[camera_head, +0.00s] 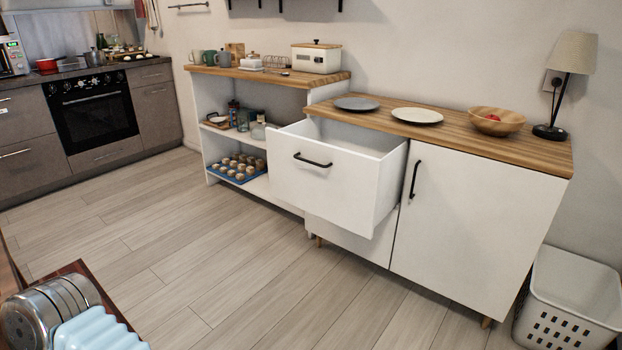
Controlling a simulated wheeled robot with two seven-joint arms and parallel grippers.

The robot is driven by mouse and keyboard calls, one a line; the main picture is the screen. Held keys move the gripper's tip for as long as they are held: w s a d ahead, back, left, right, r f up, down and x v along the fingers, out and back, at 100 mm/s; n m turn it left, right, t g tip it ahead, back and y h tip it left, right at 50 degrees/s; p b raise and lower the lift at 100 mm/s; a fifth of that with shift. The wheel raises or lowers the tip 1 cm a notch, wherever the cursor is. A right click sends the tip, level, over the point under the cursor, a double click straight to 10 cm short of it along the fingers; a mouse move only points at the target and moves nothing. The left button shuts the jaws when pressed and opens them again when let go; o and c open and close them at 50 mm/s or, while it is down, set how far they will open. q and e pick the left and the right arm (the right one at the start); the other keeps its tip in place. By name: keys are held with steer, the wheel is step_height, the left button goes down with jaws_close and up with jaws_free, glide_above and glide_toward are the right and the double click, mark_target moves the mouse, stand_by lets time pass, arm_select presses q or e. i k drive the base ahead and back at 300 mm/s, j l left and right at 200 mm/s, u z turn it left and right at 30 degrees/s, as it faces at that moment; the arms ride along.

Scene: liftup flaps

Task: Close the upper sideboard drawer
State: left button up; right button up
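The upper sideboard drawer (290,190) is white with a black bar handle (312,161) and is pulled far out of the white sideboard (470,215). Its inside shows as empty where I can see it, and its side wall (390,190) is exposed. A lower white front (350,237) sits flush beneath it, partly hidden by the drawer. To the right is a door with a vertical black handle (414,179), and it looks shut. Neither of my grippers is in the head view.
Plates and a wooden bowl (497,121) stand on the sideboard's wooden top, with a lamp (565,80) at its right end. An open shelf (210,110) adjoins on the left. A white basket (570,305) stands at lower right. The floor (230,270) before the drawer is clear.

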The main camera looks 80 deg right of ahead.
mark_target(351, 177)
steer(key=i+l+z, duration=0.1)
steer(key=z, duration=2.55)
steer(key=i+j+z, duration=0.2)
steer(key=j+z, duration=0.25)
